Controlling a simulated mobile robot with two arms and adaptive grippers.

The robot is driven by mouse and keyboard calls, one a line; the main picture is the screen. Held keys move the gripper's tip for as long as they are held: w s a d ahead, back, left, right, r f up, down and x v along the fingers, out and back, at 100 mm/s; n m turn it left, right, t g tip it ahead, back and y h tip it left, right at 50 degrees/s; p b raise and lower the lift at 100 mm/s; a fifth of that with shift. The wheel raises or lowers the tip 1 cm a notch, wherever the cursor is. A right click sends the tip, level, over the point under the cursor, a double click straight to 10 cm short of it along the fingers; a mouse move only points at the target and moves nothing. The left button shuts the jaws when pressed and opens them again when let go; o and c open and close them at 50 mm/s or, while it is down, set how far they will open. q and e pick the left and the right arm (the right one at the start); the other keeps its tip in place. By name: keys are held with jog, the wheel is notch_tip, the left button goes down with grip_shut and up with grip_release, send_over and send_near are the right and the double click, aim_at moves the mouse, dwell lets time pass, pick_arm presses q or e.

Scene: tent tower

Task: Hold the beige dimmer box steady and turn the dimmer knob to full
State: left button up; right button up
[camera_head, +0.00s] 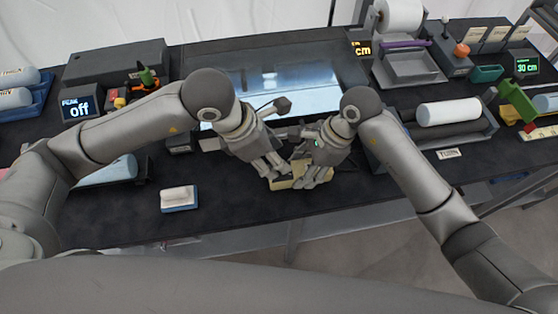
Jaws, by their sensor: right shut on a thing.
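The beige dimmer box (285,184) lies near the front edge of the dark table, at the middle of the view. Both grippers cover much of it, and its knob is hidden. My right gripper (309,182) comes down over the box's right part and is shut on it. My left gripper (276,172) is over the box's left part, with its fingertips close to or touching it. I cannot tell whether its fingers are open or shut.
A blue and white block (179,198) lies left of the box. A display reading "off" (80,108) stands at the left back. A glossy panel (310,85) is behind the grippers. A white roll (449,111) lies in a holder at right. The front table strip is mostly clear.

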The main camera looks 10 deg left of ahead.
pick_arm(q)
jog(key=shift+x, duration=2.15)
jog(key=shift+c, duration=0.2)
grip_shut()
jog(key=shift+m, duration=0.4)
jog(key=shift+w+m+g, duration=0.1)
jog(key=shift+m+g, duration=0.45)
jog(key=shift+m, duration=0.75)
jog(key=shift+w+m+g, duration=0.1)
jog(key=shift+m+g, duration=0.45)
jog(key=shift+m, duration=0.75)
jog(key=shift+o, duration=0.2)
grip_release()
jog(key=shift+s, duration=0.1)
